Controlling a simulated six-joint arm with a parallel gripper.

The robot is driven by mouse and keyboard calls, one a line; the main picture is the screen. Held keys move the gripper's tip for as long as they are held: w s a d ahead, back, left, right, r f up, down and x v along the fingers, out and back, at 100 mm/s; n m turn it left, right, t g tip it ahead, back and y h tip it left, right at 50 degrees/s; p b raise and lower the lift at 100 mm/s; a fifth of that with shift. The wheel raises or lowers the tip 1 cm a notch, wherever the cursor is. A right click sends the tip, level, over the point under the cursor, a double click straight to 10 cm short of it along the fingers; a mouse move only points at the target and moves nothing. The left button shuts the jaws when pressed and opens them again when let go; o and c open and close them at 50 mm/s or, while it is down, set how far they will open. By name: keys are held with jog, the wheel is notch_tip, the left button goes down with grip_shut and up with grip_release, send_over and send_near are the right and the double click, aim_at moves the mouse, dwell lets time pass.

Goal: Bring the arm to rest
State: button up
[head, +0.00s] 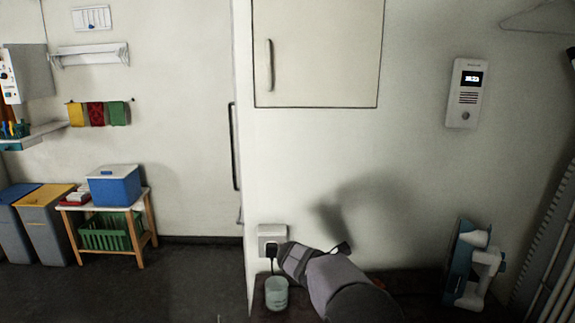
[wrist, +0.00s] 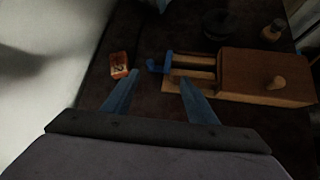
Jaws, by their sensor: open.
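My gripper (wrist: 158,76) is in the wrist view with its two blue fingers spread apart and nothing between them. It is above a dark surface. In the head view my grey arm (head: 335,283) rises from the bottom edge near the wall, and the fingers cannot be made out there.
In the wrist view, an orange packet (wrist: 119,64) lies beyond the left fingertip. A wooden box (wrist: 265,70) stands at right, a blue item (wrist: 155,66) at its slatted part. A dark bowl (wrist: 222,22) is behind. A cup (head: 276,293) stands below a wall socket (head: 271,236).

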jog(key=s+a+r+m+g+y+p, duration=0.1)
jog(key=s+r+m+y+p, duration=0.2)
jog(key=s, duration=0.7)
jog(key=s+a+r+m+y+p, duration=0.2)
jog(key=s+r+m+y+p, duration=0.1)
jog(key=s+m+p, duration=0.4)
jog(key=s+a+r+m+g+y+p, duration=0.1)
jog(key=s+r+m+y+p, duration=0.2)
jog(key=s+m, duration=0.4)
jog(key=shift+s+a+r+m+g+p, duration=0.25)
jog(key=shift+s+r+p, duration=0.85)
jog(key=shift+s, duration=2.5)
jog(key=shift+d+f+p, duration=0.1)
jog(key=shift+f+p, duration=0.2)
